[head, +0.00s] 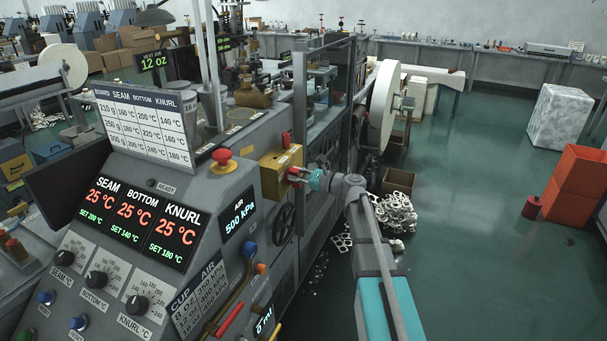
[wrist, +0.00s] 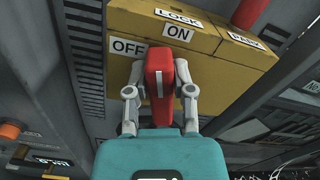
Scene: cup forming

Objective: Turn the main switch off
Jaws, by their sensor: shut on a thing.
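The main switch is a yellow box (head: 270,181) on the side of the machine; it also fills the top of the wrist view (wrist: 118,22). Its red handle (wrist: 159,58) has a white stripe and stands out from the front face. The handle's upper end lies between the OFF label (wrist: 127,47) and the ON label (wrist: 178,34), below both; the exact setting is hard to tell. My gripper (head: 298,175) is shut on the red handle, one finger on each side, also seen in the wrist view (wrist: 160,72).
A red piece (wrist: 250,12) stands on the box beside the PARK label (wrist: 245,39). A red mushroom button (head: 221,157) and the air display (head: 239,214) are left of the box. A dark handwheel (head: 284,223) is below. Open floor (head: 480,220) lies to the right.

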